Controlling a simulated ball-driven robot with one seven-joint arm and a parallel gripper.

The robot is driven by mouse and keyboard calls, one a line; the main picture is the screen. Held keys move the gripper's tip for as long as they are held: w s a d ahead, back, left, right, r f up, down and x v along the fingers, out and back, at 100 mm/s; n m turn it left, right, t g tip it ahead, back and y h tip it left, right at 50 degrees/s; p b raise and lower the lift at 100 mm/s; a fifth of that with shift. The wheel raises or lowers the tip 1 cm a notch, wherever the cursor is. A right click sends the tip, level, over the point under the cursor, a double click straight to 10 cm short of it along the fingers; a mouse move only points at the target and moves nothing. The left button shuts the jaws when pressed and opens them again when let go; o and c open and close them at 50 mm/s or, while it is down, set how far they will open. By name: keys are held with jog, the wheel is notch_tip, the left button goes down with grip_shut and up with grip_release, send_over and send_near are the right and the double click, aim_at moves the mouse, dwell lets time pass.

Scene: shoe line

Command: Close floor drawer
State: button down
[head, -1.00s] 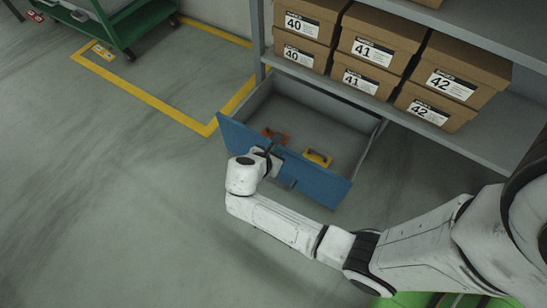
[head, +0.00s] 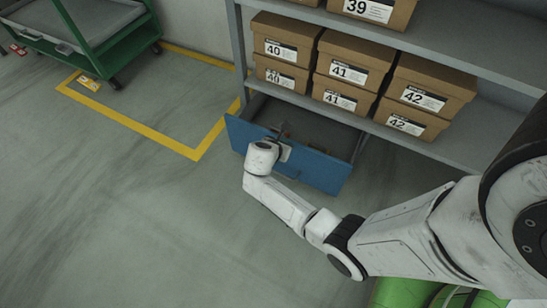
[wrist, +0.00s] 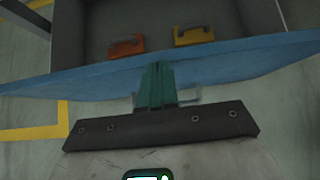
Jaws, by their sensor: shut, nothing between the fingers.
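The floor drawer (head: 322,171) has a blue front and sits under the shelf unit. It is partly open, with its grey interior showing above the front. My gripper (head: 284,149) is at the outer side of the blue front, left of its middle. In the wrist view, the shut fingers (wrist: 158,82) overlap the blue front (wrist: 85,84) beside the grey handle (wrist: 188,97). They look against or very near the panel; exact contact is unclear. An orange item (wrist: 126,47) and a yellow item (wrist: 194,36) lie inside the drawer.
Shoe boxes (head: 342,71) stand on the shelf (head: 467,144) above the drawer. A green cart (head: 80,35) stands at the upper left, near a yellow floor line (head: 140,127). The floor left of the drawer is clear.

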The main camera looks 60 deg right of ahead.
jog(key=d, duration=1.1)
jog(key=shift+w+d+b, duration=0.15)
jog(key=shift+d+b, duration=0.1)
jog(key=shift+b, duration=0.2)
jog(key=shift+f, duration=0.1)
